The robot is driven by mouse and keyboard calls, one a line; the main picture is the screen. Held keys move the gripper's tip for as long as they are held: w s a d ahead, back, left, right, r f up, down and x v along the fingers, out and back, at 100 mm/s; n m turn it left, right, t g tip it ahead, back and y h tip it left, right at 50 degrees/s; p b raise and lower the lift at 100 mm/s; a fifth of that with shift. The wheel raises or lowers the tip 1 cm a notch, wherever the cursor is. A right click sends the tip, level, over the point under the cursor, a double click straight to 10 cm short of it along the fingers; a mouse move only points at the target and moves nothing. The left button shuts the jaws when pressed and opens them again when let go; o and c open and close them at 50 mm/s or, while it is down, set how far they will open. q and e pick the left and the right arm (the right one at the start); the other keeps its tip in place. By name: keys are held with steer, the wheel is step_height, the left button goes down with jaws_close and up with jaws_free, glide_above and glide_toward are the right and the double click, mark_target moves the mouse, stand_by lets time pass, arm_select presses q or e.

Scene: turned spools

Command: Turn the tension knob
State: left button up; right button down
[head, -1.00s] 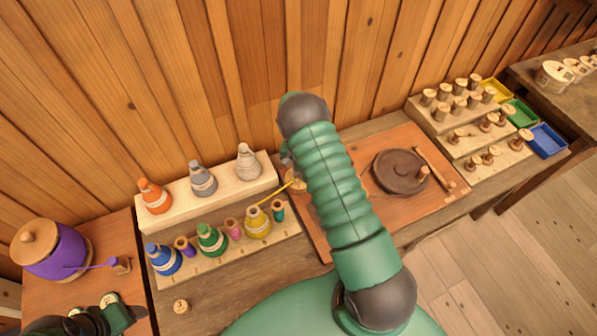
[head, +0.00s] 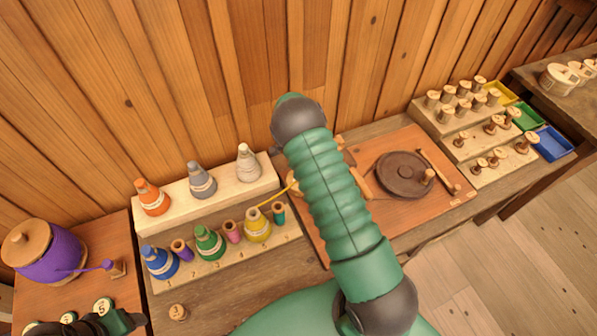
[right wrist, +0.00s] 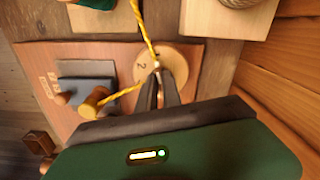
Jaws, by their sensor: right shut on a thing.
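In the right wrist view, a round pale wooden dial (right wrist: 178,57) marked 2 lies on the reddish board (right wrist: 35,60). My right gripper (right wrist: 158,72) is shut at the dial's middle, on the tension knob, which its fingers mostly hide. A yellow thread (right wrist: 143,22) comes down to the fingertips, bends there and runs to a golden wooden peg (right wrist: 95,103). In the head view my right arm hides the gripper and most of the dial. Part of my left gripper (head: 112,322) shows at the lower left edge; its fingers are unclear.
Thread cones stand in two rows on pale racks (head: 222,202) left of the board. A dark round turntable (head: 404,175) lies on the board's right. Stepped racks of spools (head: 455,112) and coloured trays (head: 553,143) stand farther right. A purple spool (head: 50,255) stands at left.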

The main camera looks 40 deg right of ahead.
steer(key=shift+w+d+r, duration=0.15)
steer(key=c, duration=1.6)
jaws_free()
steer(key=shift+o, duration=0.4)
step_height(320, 180, up, 16)
steer(key=b, duration=0.2)
steer(key=shift+r, duration=0.2)
